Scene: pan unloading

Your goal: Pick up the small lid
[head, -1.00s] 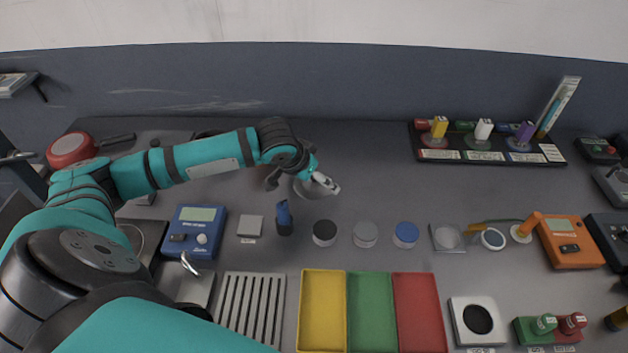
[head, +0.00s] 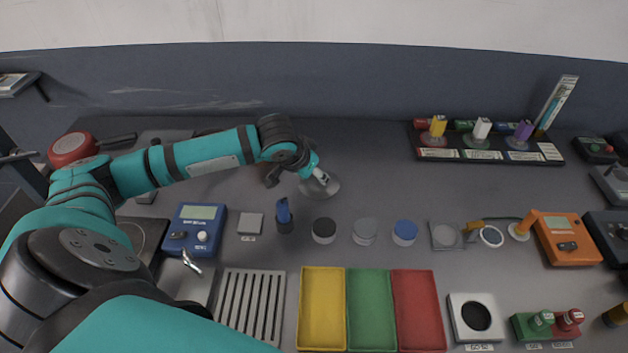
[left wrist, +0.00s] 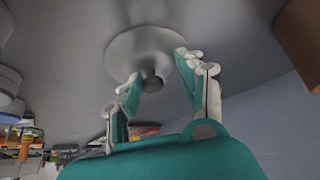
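The small lid (head: 331,190) is a pale grey round disc on the grey table, partly hidden under my left gripper (head: 323,180). In the left wrist view the lid (left wrist: 150,48) shows as a disc with a dark knob (left wrist: 152,82) at its centre. My left gripper (left wrist: 160,75) is open there, with one finger on each side of the knob. There is a visible gap between the right finger and the knob; I cannot tell whether the left finger touches it. My right gripper is not in view.
A red pan (head: 72,148) stands at the far left. A blue penholder-like item (head: 284,216) and round containers with black (head: 324,230), grey (head: 364,231) and blue (head: 405,232) tops stand in front of the lid.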

